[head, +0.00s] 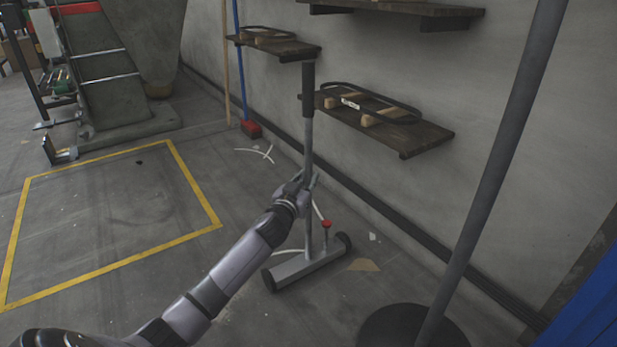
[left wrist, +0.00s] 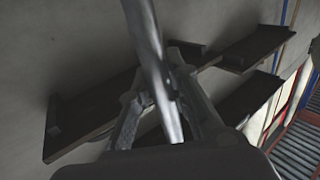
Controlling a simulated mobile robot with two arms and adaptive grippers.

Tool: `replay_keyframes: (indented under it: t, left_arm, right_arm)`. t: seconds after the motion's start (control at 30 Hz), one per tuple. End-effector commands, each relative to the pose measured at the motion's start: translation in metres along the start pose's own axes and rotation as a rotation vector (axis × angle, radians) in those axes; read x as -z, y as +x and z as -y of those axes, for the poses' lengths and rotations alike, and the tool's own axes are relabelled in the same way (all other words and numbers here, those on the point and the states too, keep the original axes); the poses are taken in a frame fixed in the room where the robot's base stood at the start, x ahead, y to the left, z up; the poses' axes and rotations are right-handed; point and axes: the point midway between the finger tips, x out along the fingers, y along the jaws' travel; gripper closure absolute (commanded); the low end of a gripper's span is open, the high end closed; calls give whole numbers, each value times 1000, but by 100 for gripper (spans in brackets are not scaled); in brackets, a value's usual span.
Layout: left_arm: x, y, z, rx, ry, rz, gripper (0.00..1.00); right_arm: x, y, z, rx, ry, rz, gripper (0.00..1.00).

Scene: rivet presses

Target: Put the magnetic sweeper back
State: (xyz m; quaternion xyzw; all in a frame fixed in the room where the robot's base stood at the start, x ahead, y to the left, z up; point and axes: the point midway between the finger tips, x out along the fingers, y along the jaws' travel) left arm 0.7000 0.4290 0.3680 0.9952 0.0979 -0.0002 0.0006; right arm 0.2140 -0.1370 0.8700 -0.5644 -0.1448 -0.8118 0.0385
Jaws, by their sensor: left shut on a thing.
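The magnetic sweeper (head: 310,262) stands upright on the floor in the head view, with a grey pole, a dark grip at the top, a wide grey base with dark wheels and a red knob. My left gripper (head: 306,181) is shut on its pole, around the middle of its height. In the left wrist view the pole (left wrist: 152,60) runs between the fingers of my left gripper (left wrist: 172,108). My right gripper is in neither view.
Wooden wall shelves (head: 425,135) hang behind the sweeper. A broom with a red head (head: 251,128) leans at the wall. A dark pole (head: 495,170) on a round base stands at right. A yellow floor outline (head: 195,190) lies left, with a machine (head: 110,95) beyond. Scraps lie on the floor.

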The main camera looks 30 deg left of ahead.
Motion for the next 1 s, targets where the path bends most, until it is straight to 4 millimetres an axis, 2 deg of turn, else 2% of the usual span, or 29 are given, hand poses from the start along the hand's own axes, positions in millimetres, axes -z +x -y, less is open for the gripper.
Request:
replay_keyframes:
  t: [0.17,0.2,0.47,0.8,1.0]
  left_arm:
    - [5,1,0,-2,1,-8,100]
    - [-2,0,0,0,0,4,81]
    - [-1,0,0,0,0,3,64]
    - [0,-2,0,0,0,3,63]
    - [1,-24,-2,-2,-3,5,63]
  right_arm:
    - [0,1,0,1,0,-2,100]
    - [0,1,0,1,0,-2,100]
    - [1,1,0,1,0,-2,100]
    - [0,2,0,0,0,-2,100]
    - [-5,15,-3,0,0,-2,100]
